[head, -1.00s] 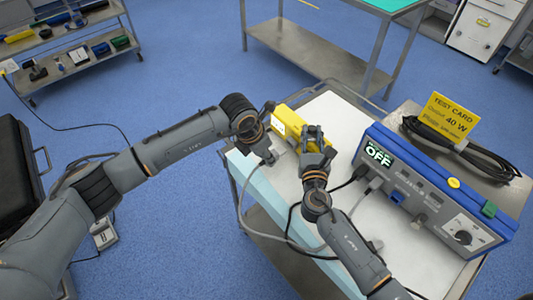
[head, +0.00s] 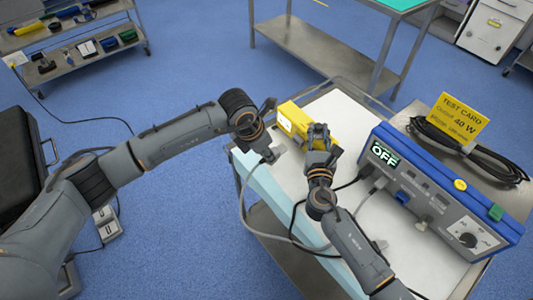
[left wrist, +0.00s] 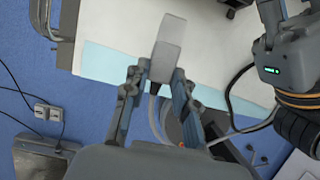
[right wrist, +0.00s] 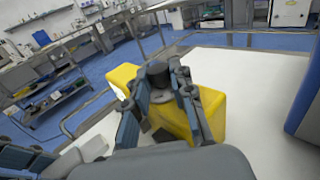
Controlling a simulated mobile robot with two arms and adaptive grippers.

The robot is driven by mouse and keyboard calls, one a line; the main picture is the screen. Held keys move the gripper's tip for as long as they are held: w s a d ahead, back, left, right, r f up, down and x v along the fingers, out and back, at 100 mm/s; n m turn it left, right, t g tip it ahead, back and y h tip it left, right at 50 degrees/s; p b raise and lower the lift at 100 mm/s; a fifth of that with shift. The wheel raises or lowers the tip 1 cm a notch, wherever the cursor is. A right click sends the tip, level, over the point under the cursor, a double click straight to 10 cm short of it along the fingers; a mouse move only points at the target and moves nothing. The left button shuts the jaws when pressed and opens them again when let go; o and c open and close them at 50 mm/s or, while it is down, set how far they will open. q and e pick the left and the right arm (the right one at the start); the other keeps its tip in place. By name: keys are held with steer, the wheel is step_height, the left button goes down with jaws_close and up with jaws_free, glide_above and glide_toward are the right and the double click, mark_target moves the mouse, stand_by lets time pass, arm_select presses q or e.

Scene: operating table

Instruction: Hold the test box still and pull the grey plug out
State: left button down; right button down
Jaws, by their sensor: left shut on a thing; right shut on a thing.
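The yellow test box (head: 296,116) lies on the white-topped cart, its pale end facing left. My right gripper (right wrist: 163,85) is shut on a dark round knob (right wrist: 158,76) at the box, as the right wrist view shows. The box's yellow body (right wrist: 212,110) shows behind these fingers. My left gripper (left wrist: 158,78) is shut on the grey plug (left wrist: 168,45), a light grey block with a grey cable trailing from it. In the head view the plug (head: 271,154) is below and left of the box, apart from it. The fingers partly hide the plug.
A blue unit (head: 430,190) reading OFF stands at the cart's right, with a yellow test card (head: 460,118) and a coiled black cable (head: 470,150) behind. Grey and black cables loop over the cart's front edge. The white cart top (head: 360,110) is partly clear.

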arm_select(q)
steer(key=shift+v, duration=3.35)
steer(key=shift+w+d, duration=0.15)
arm_select(e)
steer(key=c, duration=1.1)
jaws_free()
steer(key=shift+o, duration=0.2)
steer(key=s+a, duration=0.1)
steer(key=s, duration=1.1)
